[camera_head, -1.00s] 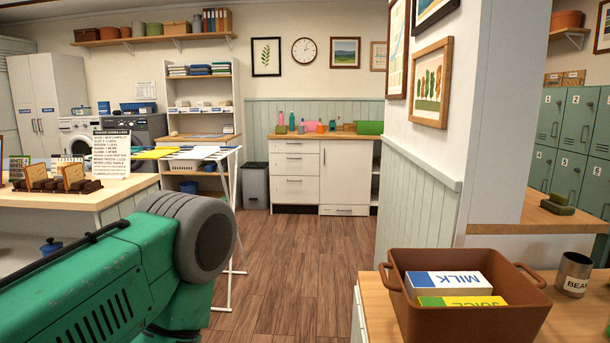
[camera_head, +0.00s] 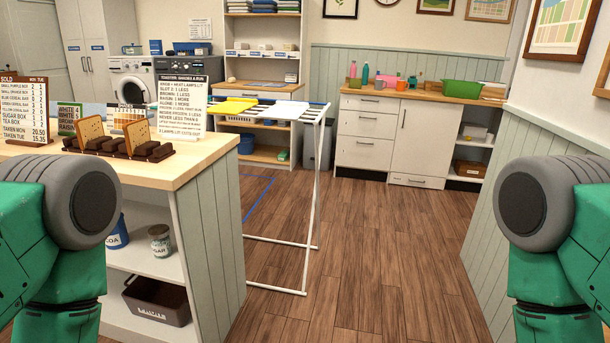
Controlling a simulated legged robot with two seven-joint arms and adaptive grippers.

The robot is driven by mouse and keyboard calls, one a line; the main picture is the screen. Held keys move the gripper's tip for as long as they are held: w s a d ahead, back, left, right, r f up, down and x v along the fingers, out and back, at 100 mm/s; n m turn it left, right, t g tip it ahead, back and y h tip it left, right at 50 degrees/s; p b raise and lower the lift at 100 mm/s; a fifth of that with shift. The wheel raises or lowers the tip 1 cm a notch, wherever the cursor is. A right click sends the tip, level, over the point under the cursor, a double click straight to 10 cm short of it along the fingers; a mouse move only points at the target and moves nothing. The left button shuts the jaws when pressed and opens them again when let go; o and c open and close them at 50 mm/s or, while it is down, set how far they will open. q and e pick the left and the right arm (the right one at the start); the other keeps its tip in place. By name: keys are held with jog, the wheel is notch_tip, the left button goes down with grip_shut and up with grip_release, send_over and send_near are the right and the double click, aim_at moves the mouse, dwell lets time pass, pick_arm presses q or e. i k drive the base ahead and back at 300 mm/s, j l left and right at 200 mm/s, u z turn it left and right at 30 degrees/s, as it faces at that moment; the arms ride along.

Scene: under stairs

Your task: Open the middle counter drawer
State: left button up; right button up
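The white counter (camera_head: 400,139) stands against the back wall, right of centre, with a wooden top. On its left side is a stack of drawers with dark handles. The middle drawer (camera_head: 364,126) sits between the top drawer (camera_head: 370,104) and the deeper bottom drawer (camera_head: 358,156). All look shut. A tall door (camera_head: 416,136) is right of the stack, with a low drawer (camera_head: 416,181) beneath it. My green arms show at the left and right edges. Neither gripper is in view, and the counter is well beyond my arms.
A kitchen island (camera_head: 203,216) with signs and toast racks stands at near left. A white drying rack (camera_head: 309,179) with folded cloths is beside it. A panelled wall (camera_head: 530,270) closes the right side. Open wooden floor (camera_head: 385,250) runs between them to the counter.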

aim_at(370, 125)
jog(key=i+j+z, duration=0.15)
jog(key=i, duration=0.35)
jog(key=i+j+z, duration=0.1)
jog(key=i, duration=0.4)
jog(key=i+j+z, duration=0.15)
jog(key=i, duration=0.3)
